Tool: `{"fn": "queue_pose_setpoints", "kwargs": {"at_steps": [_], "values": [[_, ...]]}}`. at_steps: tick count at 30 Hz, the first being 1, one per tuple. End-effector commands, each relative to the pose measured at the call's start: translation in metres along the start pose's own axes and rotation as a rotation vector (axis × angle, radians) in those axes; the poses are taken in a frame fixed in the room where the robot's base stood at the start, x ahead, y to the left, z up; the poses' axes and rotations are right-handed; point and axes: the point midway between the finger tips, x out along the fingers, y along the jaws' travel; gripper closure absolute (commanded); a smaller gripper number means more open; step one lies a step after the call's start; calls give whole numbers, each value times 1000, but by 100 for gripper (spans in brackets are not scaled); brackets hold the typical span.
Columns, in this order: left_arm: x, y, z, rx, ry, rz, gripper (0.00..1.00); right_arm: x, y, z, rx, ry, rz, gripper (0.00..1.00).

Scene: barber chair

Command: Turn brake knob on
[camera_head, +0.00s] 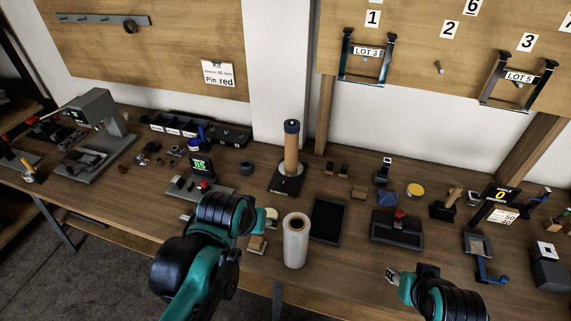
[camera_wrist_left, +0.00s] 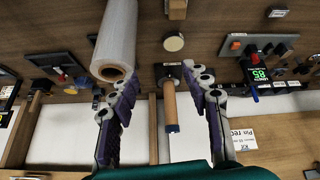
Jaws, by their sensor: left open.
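A wooden post (camera_head: 291,155) with a dark blue knob-like cap (camera_head: 292,127) stands upright on a dark base plate (camera_head: 288,181) at the bench's middle. No label shows whether this cap is the brake knob. In the left wrist view the post (camera_wrist_left: 169,98) and its blue cap (camera_wrist_left: 172,128) appear between the fingers, with clear gaps on both sides. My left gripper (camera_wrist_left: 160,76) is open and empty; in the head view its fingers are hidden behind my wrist. My right gripper (camera_head: 393,275) is low at the right, mostly hidden, apart from the post.
A white roll (camera_head: 296,242) stands close in front of the post, beside my left arm. A device with a green 85 display (camera_head: 201,167) sits left of the post. A black tray (camera_head: 328,219) lies to the right. Several small fixtures fill the right side.

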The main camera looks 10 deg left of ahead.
Motion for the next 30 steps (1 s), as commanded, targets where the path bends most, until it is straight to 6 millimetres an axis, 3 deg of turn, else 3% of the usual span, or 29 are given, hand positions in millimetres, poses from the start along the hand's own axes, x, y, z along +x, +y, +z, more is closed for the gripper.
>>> {"fn": "queue_pose_setpoints", "kwargs": {"at_steps": [1,5,11,15,21,27,30], "values": [[-10,2,-25,-35,-19,-4,52,-11,0,-8,0,0,0,60],[-2,6,-63,-136,-73,-17,52,-11,0,-7,0,0,0,60],[33,10,-128,-324,-169,-55,52,-9,0,-6,0,0,0,60],[76,12,-172,-477,-246,-100,52,-9,0,-6,0,0,0,60],[157,11,-214,-694,-346,-184,52,-9,0,-6,0,0,0,60],[236,6,-226,-874,-420,-274,52,-10,0,-6,0,0,0,60],[262,4,-225,-933,-443,-307,52,-10,0,-6,0,0,0,60]]}}
